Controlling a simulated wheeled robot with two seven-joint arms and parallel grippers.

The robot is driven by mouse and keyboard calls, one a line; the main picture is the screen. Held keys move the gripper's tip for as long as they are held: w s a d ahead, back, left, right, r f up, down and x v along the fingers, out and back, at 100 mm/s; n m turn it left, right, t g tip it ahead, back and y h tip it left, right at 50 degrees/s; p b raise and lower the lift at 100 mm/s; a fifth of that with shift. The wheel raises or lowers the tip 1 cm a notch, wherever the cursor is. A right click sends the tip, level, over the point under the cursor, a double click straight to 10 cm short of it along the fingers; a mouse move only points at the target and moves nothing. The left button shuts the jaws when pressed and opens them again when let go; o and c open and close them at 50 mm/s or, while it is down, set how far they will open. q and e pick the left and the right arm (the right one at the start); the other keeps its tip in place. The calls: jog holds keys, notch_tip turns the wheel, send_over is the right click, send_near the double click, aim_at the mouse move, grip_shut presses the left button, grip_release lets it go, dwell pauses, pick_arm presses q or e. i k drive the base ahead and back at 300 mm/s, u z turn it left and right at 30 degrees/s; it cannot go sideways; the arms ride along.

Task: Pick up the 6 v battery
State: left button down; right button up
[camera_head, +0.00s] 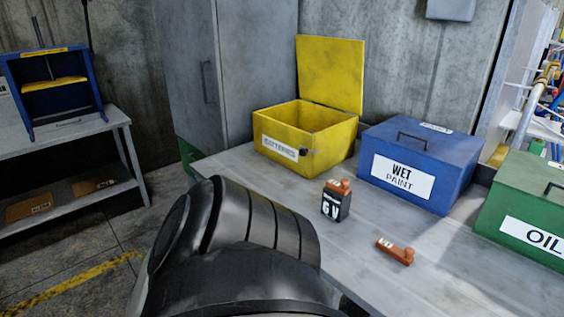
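The 6 V battery (335,205) stands upright on the grey table in the middle of the head view. It is a small black block with a white "6 V" label and an orange-brown top. A large dark grey arm link of mine fills the lower middle of the view, to the left of and in front of the battery. The battery is not held by anything that shows. Neither of my grippers shows in this view.
An open yellow batteries box (289,156) stands behind the battery on the table (240,172). A blue wet paint box (417,165) and a green oil box (524,205) stand to the right. A small orange-brown object (395,251) lies near the battery. A shelf (66,132) stands left.

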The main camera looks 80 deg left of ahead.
aim_at(336, 206)
jog(key=u, duration=2.55)
